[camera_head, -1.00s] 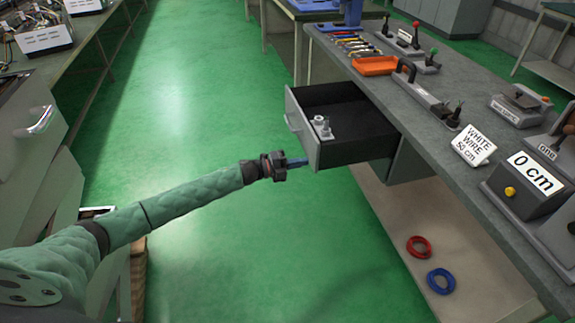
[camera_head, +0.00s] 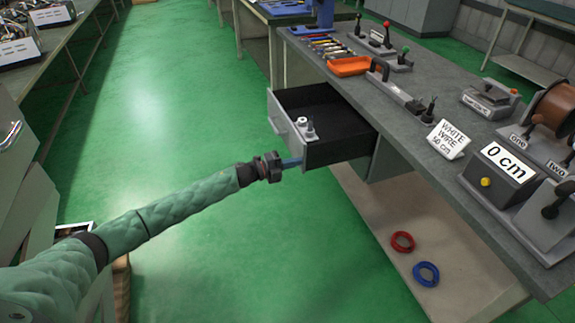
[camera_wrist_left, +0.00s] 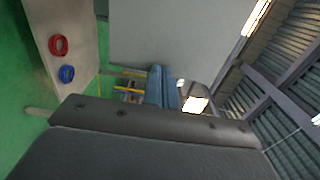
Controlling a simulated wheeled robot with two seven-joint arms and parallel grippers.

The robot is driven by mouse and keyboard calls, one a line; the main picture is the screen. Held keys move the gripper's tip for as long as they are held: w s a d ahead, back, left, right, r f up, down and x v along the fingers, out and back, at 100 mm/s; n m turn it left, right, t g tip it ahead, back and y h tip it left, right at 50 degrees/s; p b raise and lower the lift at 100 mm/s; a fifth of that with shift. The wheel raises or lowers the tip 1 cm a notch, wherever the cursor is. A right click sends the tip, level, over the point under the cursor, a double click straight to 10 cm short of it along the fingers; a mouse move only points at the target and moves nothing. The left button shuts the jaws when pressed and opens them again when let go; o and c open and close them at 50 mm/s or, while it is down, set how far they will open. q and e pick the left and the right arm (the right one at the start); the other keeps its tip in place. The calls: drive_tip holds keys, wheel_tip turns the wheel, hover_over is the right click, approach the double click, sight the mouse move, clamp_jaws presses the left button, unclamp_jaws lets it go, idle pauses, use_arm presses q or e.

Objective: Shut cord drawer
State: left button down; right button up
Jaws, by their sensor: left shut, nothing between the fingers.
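The cord drawer (camera_head: 318,150) is grey with a dark inside and stands pulled out from under the workbench. Small white and grey parts lie inside it near its front. My left gripper (camera_head: 295,162) is shut with nothing in it. Its blue fingertips are at the lower near corner of the drawer front; I cannot tell whether they touch it. In the left wrist view the shut blue fingers (camera_wrist_left: 162,85) point at a plain grey surface. My right gripper is not in view.
The workbench (camera_head: 395,125) carries a "0 cm" device (camera_head: 498,175), a "WHITE WIRE 50 cm" sign (camera_head: 449,139), an orange tray (camera_head: 349,66) and several tools. A red ring (camera_head: 402,242) and a blue ring (camera_head: 426,274) lie on the low shelf. The green aisle floor (camera_head: 170,110) is clear.

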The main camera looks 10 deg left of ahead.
use_arm(q)
drive_tip(key=b, duration=0.2)
approach(365, 146)
drive_tip(key=b+x, duration=0.3)
drive_tip(key=x, duration=0.6)
drive_tip(key=shift+w+d+r+b, duration=0.1)
drive_tip(key=shift+w+d+b, duration=0.2)
drive_tip(key=shift+b, duration=0.05)
drive_tip(key=shift+w+d+r, duration=0.1)
drive_tip(key=shift+d, duration=0.05)
drive_tip(key=shift+r, duration=0.2)
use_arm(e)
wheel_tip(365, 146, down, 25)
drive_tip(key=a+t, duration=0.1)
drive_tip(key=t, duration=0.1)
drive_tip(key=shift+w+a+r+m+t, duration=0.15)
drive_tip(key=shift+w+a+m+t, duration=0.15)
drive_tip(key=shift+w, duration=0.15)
